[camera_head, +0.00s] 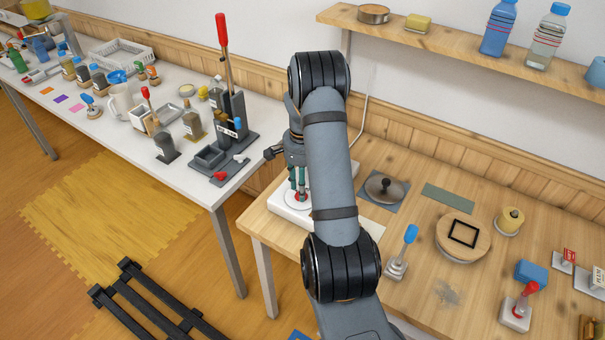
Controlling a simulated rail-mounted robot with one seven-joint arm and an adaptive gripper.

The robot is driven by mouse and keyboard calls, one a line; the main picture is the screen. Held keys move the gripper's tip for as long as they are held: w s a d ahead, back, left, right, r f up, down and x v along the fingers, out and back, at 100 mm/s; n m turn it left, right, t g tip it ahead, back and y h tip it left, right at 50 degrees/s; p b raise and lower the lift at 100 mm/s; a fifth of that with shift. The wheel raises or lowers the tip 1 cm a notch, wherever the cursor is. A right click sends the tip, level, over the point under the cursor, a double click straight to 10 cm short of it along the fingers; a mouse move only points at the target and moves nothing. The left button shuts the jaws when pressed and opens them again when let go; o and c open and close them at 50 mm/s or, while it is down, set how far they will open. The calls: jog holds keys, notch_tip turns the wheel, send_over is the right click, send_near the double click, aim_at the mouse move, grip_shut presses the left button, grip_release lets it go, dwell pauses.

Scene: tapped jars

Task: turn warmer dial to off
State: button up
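A low white unit (284,211) with a pale round plate sits at the left end of the wooden table; it looks like the warmer. A small red part (298,197) shows on it by my fingertips; I cannot tell if this is the dial. My gripper (298,194) points down over the unit, its greenish fingers close to the red part. Whether they touch it, and how far apart they are, is unclear. My arm hides the unit's right side and any marks on it.
A blue-handled lever (408,246), a round wooden board (463,238) and a red-handled lever (519,305) stand to the right. A dark plate with a knob (385,187) lies behind. The white table (190,180) at left is crowded. A shelf (450,40) hangs above.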

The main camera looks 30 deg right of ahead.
notch_tip(320, 180, up, 11)
dwell(0.3)
jog(key=shift+f, duration=0.1)
dwell(0.5)
notch_tip(320, 180, down, 12)
jog(key=shift+r, duration=0.1)
dwell(0.4)
dwell(0.3)
